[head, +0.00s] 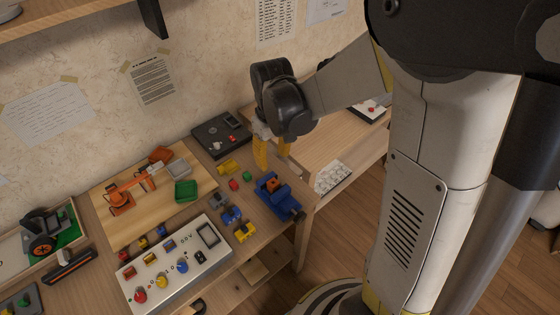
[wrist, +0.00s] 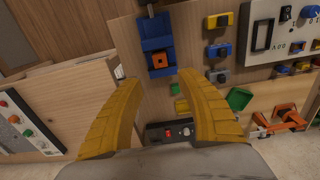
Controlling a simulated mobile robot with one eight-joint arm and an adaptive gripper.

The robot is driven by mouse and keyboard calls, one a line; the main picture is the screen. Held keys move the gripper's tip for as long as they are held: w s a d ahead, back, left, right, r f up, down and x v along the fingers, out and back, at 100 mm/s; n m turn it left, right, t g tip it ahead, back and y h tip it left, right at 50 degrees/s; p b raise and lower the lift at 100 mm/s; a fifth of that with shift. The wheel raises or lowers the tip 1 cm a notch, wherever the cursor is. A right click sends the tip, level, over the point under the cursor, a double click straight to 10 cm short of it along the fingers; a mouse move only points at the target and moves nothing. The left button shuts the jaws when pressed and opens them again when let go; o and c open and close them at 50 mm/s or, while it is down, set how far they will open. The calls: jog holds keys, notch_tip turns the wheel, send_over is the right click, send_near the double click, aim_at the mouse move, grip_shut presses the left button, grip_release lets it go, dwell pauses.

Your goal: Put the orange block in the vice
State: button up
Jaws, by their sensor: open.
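The blue vice (head: 283,203) sits near the right front edge of the bench; it also shows in the wrist view (wrist: 154,26) at top centre. The orange block (head: 271,184) sits between the blue jaws of the vice. In the wrist view the block (wrist: 159,60) shows a dark round spot on its face. I cannot tell how tightly the jaws hold it. My gripper (head: 273,160) is open, its yellow fingers pointing down, above and behind the vice. In the wrist view the open gripper (wrist: 158,73) is empty, with the block seen between and beyond its fingertips.
A red block (head: 233,184), a green block (head: 247,175) and a yellow piece (head: 228,167) lie left of the vice. A control panel (head: 172,262), a green tray (head: 186,191) and an orange toy arm (head: 122,200) are farther left. A black box (head: 221,133) stands behind.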

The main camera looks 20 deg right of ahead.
jog(key=s+r+m+t, duration=0.3)
jog(key=s+r+t, duration=0.3)
jog(key=s+r, duration=0.6)
jog(key=shift+s+r+t, duration=0.3)
jog(key=shift+r+t, duration=0.1)
jog(key=shift+r, duration=0.25)
dwell(1.4)
